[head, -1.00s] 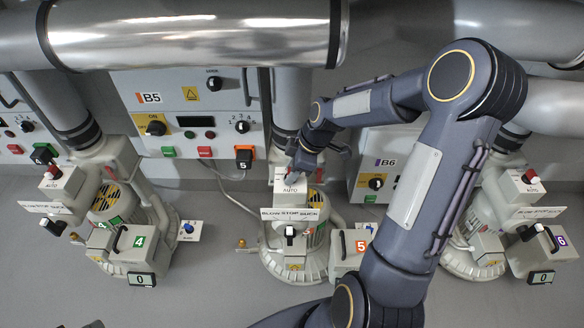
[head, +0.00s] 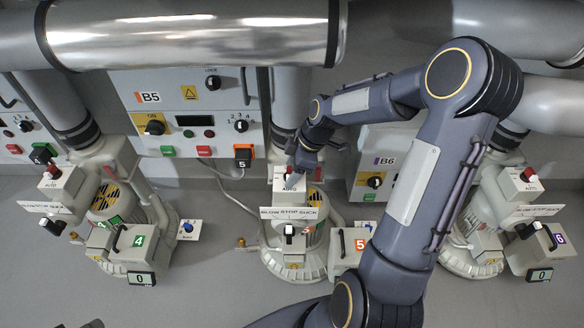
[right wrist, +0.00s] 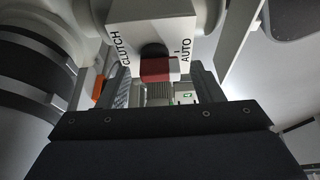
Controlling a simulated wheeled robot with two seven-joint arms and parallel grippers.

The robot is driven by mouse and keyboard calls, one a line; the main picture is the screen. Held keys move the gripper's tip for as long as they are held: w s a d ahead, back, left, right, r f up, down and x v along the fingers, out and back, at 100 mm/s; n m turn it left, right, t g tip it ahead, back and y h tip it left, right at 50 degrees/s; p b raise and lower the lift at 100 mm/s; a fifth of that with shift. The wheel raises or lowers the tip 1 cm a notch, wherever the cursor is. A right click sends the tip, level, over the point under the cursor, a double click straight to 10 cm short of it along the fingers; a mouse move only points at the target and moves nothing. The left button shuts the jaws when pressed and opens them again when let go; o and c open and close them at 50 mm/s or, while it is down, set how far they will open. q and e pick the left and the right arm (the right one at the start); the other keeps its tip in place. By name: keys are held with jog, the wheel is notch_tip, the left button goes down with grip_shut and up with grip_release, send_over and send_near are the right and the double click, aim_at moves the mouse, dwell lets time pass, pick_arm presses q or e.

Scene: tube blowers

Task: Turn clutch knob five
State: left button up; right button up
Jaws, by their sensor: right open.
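Blower 5 (head: 291,255) stands in the middle of the head view. Its clutch box (head: 289,189), marked AUTO, is on top, with my right gripper (head: 297,166) at its knob. In the head view the gripper largely covers this knob. In the right wrist view the red clutch knob (right wrist: 157,69), with a dark base, sits below the CLUTCH and AUTO lettering. The open fingers of my right gripper (right wrist: 160,88) stand on either side of it. I cannot tell whether they touch it. My left gripper is not recognisable in view.
Blower 4 (head: 105,215) stands to the left and blower 6 (head: 470,225) to the right, each with a similar knob. Panel B5 (head: 190,110) is behind. A large metal pipe (head: 190,35) crosses above.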

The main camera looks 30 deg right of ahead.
pick_arm(q)
notch_tip(320, 180, up, 2)
jog(key=shift+r+p, duration=0.2)
jog(key=shift+p, duration=1)
pick_arm(e)
jog(key=v, duration=0.7)
jog(key=shift+r, duration=0.35)
jog(key=shift+s+d, duration=0.1)
jog(key=shift+s, duration=0.05)
